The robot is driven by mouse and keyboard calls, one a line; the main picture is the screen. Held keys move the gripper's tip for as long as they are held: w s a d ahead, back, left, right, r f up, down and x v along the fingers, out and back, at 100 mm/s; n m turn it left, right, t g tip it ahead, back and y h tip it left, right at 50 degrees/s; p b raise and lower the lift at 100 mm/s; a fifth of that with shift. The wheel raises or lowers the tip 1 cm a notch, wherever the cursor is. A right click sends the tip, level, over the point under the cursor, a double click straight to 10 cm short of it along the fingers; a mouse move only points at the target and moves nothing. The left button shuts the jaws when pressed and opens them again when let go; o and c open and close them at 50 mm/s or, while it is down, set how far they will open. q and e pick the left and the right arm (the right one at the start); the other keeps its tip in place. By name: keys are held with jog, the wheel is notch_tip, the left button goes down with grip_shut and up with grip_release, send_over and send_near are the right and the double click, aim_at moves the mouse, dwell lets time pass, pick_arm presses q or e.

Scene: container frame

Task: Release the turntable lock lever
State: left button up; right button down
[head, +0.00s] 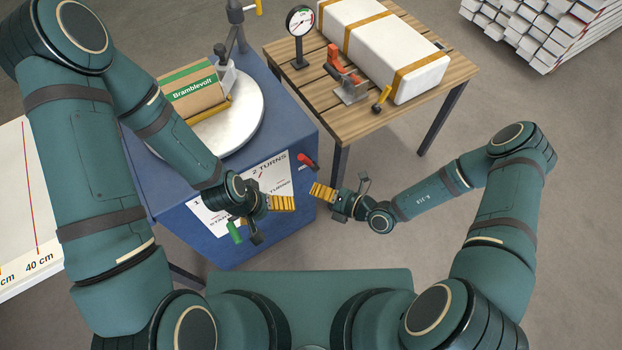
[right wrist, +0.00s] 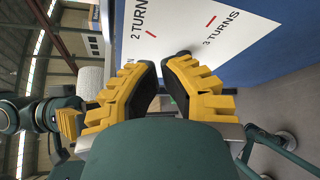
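A white round turntable (head: 252,122) sits on a blue stand (head: 290,110) and carries a Bramblevolt box (head: 195,92). A short red-handled lever (head: 308,161) sticks out at the stand's right front edge. A green handle (head: 235,232) shows below my left gripper; I cannot tell what it belongs to. My right gripper (head: 318,188) is just below the red lever, apart from it. In the right wrist view its yellow fingers (right wrist: 160,75) have a gap with nothing clearly held. My left gripper (head: 290,203) is before the stand's front; its finger gap is unclear.
A white sheet (head: 276,177) marked with turns is on the stand's front. A slatted wooden table (head: 410,115) behind holds a strapped white package (head: 385,45), a dial gauge (head: 300,22) and a red-handled clamp (head: 340,68).

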aim_at(308, 162)
jog(key=b+x, duration=0.2)
jog(key=x, duration=0.8)
jog(key=shift+w+d+r, duration=0.3)
jog(key=shift+w+d, duration=0.05)
jog(key=shift+d, duration=0.2)
jog(key=shift+w+d+r, duration=0.25)
jog(key=shift+w+d, duration=0.15)
jog(key=shift+d, duration=0.2)
jog(key=shift+w+d+r, duration=0.3)
jog(key=shift+w+d, duration=0.05)
jog(key=shift+d, duration=0.2)
